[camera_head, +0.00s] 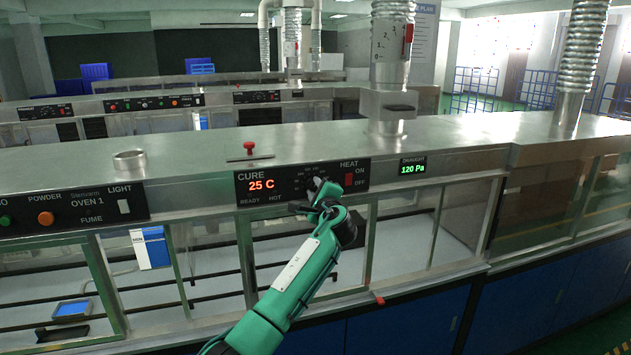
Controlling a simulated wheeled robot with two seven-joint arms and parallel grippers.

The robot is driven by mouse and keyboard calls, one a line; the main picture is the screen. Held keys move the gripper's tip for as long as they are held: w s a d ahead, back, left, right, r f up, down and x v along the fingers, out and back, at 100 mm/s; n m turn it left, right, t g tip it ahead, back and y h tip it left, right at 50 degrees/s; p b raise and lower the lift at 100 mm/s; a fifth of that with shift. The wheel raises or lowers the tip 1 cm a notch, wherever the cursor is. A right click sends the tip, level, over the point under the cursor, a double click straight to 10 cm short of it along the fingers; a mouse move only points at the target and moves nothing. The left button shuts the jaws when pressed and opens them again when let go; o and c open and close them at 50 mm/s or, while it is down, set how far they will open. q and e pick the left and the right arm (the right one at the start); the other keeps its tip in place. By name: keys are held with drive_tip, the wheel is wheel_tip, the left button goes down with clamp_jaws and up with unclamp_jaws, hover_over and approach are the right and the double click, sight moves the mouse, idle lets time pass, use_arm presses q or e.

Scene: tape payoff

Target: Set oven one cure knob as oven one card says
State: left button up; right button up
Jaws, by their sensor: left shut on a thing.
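The oven one control panel (262,200) is on the front edge of the steel hood. It has a red CURE readout (261,184) showing 25 C. The knob's exact pointer direction is hard to read. I cannot make out an oven one card. My right gripper is not in view.
Right of the knob is a red HEAT switch (349,180) marked ON and OFF. A DRAUGHT display (412,169) reads 120 Pa. A red-topped handle (250,149) stands on the hood above the panel. Glass windows lie below, and a steel duct (389,60) rises behind.

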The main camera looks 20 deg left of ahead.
use_arm(q)
drive_tip(key=m+p, duration=0.2)
drive_tip(key=m, duration=0.1)
drive_tip(key=shift+r+p, duration=0.2)
drive_tip(key=shift+p, duration=0.2)
drive_tip(key=shift+f+m+p, duration=0.15)
drive_tip(key=shift+m+p, duration=0.55)
drive_tip(key=shift+m, duration=0.3)
drive_tip(key=shift+f, duration=0.1)
drive_tip(key=o, duration=1)
drive_tip(key=shift+c, duration=0.2)
